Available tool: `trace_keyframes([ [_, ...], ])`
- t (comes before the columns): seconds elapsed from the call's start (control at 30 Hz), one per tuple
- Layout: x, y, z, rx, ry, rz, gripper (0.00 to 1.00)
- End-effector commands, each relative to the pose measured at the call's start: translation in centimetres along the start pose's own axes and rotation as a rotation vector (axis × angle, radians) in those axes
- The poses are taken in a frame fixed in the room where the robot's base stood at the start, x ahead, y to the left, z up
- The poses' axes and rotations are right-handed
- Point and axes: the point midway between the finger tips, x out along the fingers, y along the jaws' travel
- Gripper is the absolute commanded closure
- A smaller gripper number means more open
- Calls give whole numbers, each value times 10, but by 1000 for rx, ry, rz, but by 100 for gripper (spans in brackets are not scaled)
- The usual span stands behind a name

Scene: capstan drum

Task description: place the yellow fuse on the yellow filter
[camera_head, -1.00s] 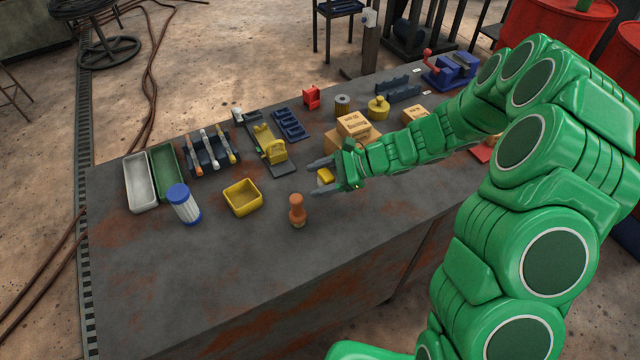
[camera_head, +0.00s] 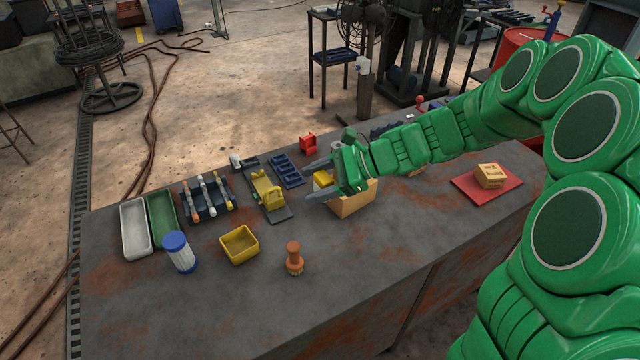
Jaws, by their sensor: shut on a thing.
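My gripper (camera_head: 312,182) is at the middle of the bench, above or in front of a cardboard box. Its fingers point left and are shut on a small yellow block (camera_head: 322,179), which I take for the yellow fuse. My gripper hides part of the block. I cannot make out a thing that is surely the yellow filter. A white cylinder with blue ends (camera_head: 179,252), like a filter, stands at the front left. My arm covers part of the back of the bench.
A yellow bin (camera_head: 239,259) and an orange-brown brush-like piece (camera_head: 294,259) stand in front. A yellow tool (camera_head: 266,191) and a blue tray (camera_head: 286,171) lie left of my gripper. The cardboard box (camera_head: 352,204) is close below. A red mat (camera_head: 460,183) carries a small box (camera_head: 490,175).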

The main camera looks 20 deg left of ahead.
Motion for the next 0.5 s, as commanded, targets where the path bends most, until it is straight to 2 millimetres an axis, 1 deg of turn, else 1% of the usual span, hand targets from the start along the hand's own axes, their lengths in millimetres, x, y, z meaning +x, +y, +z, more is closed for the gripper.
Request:
trace_keyframes([
  [0.07, -2, -10, 1, 11, 8, -25, 68],
  [0.17, -5, -32, -2, 45, 25, -90, 68],
  [0.27, -12, -67, -8, 99, 57, -195, 68],
  [0.3, -17, -82, -11, 125, 70, -243, 68],
  [0.4, -30, -115, -20, 191, 103, -364, 69],
  [0.5, -44, -141, -31, 249, 135, -470, 69],
])
